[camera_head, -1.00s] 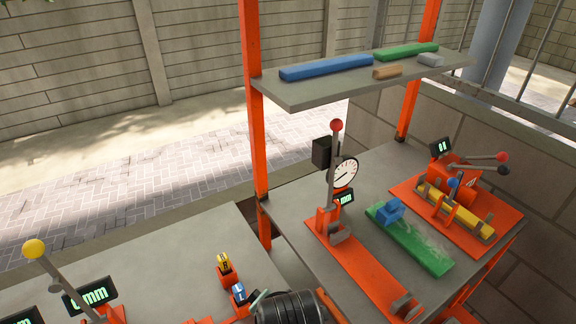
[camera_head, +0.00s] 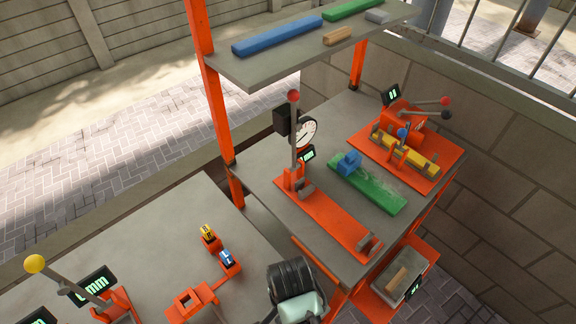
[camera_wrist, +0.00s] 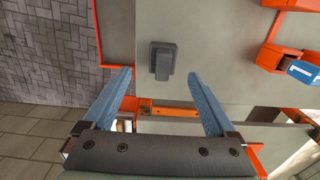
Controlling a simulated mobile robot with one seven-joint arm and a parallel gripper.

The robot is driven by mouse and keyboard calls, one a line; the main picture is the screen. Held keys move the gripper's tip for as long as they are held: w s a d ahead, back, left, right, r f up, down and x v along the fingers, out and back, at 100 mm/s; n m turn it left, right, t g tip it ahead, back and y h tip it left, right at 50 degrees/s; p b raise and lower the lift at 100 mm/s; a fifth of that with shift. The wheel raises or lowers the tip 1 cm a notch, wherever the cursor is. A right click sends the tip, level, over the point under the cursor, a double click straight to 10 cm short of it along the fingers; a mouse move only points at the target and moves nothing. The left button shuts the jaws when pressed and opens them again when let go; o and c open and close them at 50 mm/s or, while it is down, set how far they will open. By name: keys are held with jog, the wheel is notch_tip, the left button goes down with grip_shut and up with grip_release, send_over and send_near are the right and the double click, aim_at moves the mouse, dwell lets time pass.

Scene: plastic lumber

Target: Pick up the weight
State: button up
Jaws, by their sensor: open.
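A small dark grey block with a raised handle-like bar, seemingly the weight (camera_wrist: 163,60), sits on a grey tabletop (camera_wrist: 210,50) in the wrist view. My gripper (camera_wrist: 159,73) is open, with one blue finger to the left and one to the right of the block's lower end. Nothing is held between the fingers. The fingers look apart from the block; how high they are above the table I cannot tell. In the head view I do not make out the block; my dark arm is at the bottom middle.
An orange holder with a blue piece (camera_wrist: 303,70) stands right of the block. The orange table edge (camera_wrist: 170,112) runs below it. In the head view, a lever press with a dial (camera_head: 305,132), a green board (camera_head: 367,187) and an orange-framed tray (camera_head: 405,277) stand to the right.

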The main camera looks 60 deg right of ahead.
jog(key=shift+w+f+p, duration=0.2)
jog(key=shift+f+p, duration=0.25)
jog(key=shift+f, duration=2.25)
grip_shut()
jog(key=shift+r, duration=0.1)
